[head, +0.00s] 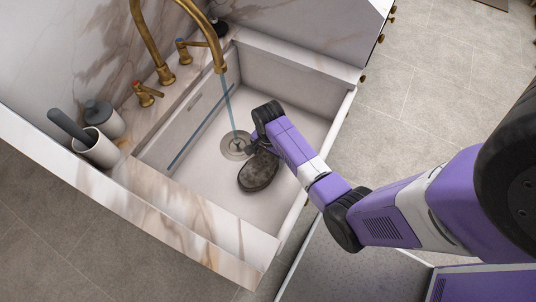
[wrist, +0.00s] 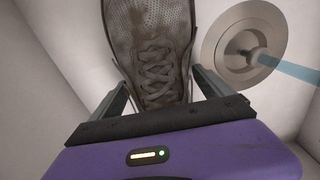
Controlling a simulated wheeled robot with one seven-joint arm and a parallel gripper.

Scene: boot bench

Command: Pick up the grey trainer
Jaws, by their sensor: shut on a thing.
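The grey trainer (head: 259,171) lies in the white sink, close to the round drain, with dark dirty patches on it. In the wrist view the laced upper of the trainer (wrist: 155,50) fills the space between the two fingers. My gripper (wrist: 160,90) has one finger on each side of the shoe and is shut on it. In the head view my gripper (head: 256,143) reaches down into the sink over one end of the trainer. Its fingertips are hidden there by my wrist. I cannot tell whether the sole touches the sink floor.
The white sink (head: 312,98) has high walls around the trainer. A brass tap (head: 219,62) runs water (head: 230,108) to the drain (head: 236,146), beside my gripper.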

